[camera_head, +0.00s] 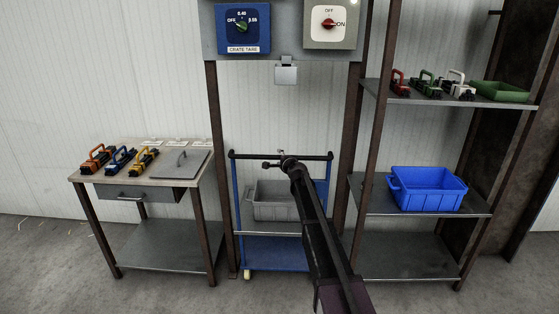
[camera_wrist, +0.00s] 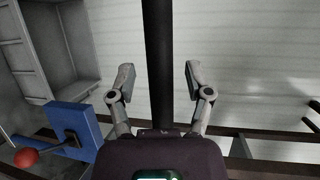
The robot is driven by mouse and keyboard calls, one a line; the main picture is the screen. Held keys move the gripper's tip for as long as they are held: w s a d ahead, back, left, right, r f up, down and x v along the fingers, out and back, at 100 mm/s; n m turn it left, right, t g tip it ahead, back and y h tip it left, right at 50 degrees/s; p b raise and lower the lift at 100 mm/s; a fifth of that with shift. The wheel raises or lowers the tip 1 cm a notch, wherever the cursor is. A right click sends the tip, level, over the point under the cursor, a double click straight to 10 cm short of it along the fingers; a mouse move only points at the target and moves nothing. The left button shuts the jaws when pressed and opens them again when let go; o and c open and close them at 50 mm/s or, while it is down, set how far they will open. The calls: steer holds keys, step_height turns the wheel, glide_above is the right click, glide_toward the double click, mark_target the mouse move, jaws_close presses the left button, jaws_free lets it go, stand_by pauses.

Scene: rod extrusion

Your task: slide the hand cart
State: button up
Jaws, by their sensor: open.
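The hand cart has blue side posts (camera_head: 236,205), a blue lower deck (camera_head: 275,253) and a black handle bar (camera_head: 250,155) across its top. It stands between two brown uprights. My gripper (camera_head: 283,163) is at the handle bar, near its middle, with my dark arm covering part of the cart's right side. In the wrist view, my gripper (camera_wrist: 158,80) is open, one finger on each side of the black bar (camera_wrist: 158,40). Neither finger visibly touches the bar. I cannot tell how deep the bar lies between them.
A grey crate (camera_head: 275,204) sits on the cart. A worktable (camera_head: 110,175) stands left; a shelf rack with a blue crate (camera_head: 428,189) stands right. A control panel (camera_head: 283,42) hangs above. A red-knobbed lever (camera_wrist: 27,157) on a blue block (camera_wrist: 70,122) shows in the wrist view.

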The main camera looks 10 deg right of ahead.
steer(key=shift+w, duration=0.2)
steer(key=shift+c, duration=0.3)
jaws_close()
steer(key=shift+s+a, duration=0.1)
steer(key=shift+s, duration=0.05)
